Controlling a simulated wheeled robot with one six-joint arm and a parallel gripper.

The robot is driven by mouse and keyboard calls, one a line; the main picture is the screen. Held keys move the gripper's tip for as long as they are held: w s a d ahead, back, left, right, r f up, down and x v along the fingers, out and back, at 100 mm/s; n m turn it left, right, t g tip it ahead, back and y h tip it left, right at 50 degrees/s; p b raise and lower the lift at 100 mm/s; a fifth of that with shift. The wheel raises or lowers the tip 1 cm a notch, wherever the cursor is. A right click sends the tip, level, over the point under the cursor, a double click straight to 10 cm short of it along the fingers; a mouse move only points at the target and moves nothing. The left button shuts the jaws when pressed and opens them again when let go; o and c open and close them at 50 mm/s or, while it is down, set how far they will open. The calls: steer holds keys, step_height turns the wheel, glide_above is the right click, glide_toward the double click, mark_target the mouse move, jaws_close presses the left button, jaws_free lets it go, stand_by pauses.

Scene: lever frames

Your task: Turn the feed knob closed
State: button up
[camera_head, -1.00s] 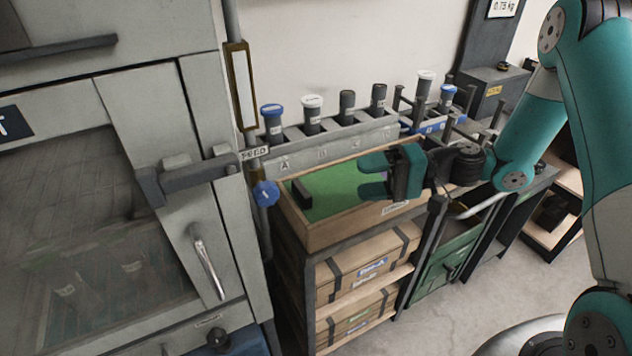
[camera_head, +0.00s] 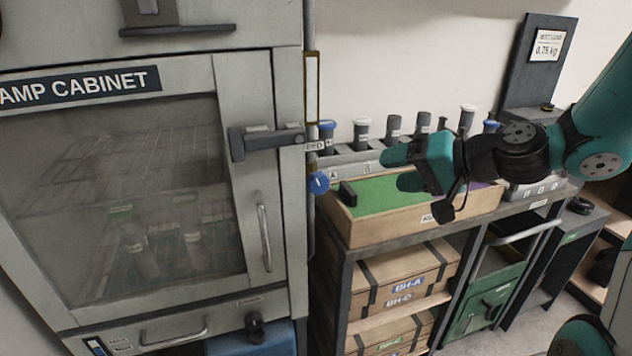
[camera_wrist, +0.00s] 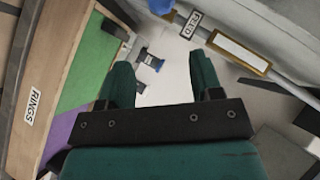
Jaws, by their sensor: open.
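The blue feed knob (camera_head: 319,182) sits on the pipe beside the cabinet's right edge, just below the FEED label (camera_head: 316,145). In the wrist view, part of a blue shape, likely the knob (camera_wrist: 160,5), shows at the top edge, next to the FEED label (camera_wrist: 190,24). My gripper (camera_head: 394,168) is open and empty, with teal fingers pointing left toward the knob. It is over the wooden tray, to the right of the knob and apart from it. In the wrist view the gripper (camera_wrist: 162,78) has nothing between its fingers.
The lamp cabinet (camera_head: 288,240) with its latch (camera_head: 262,143) stands left of the knob. A wooden tray (camera_head: 390,229) with a green lining lies under my gripper. Capped tubes (camera_head: 362,131) stand in a rack behind it. A brass-framed gauge (camera_wrist: 238,52) is near the FEED label.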

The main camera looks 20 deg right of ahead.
mark_target(328, 183)
steer(key=p+x, duration=0.2)
steer(key=x, duration=0.6)
steer(key=p+x, duration=0.3)
steer(key=x, duration=0.5)
steer(key=shift+a, duration=0.45)
steer(key=shift+f, duration=0.1)
steer(key=c, duration=0.6)
steer(key=shift+d+f+y+b, duration=0.1)
steer(key=shift+f+y+b, duration=0.4)
steer(key=shift+b, duration=0.75)
steer(key=m+t+y+b, duration=0.1)
steer(key=b, duration=0.3)
steer(key=shift+f+m, duration=0.1)
steer(key=shift+m, duration=0.2)
steer(key=shift+r+m+y+b, duration=0.2)
steer(key=shift+m+y+b, duration=0.1)
steer(key=shift+y+b, duration=0.3)
steer(key=shift+r, duration=0.2)
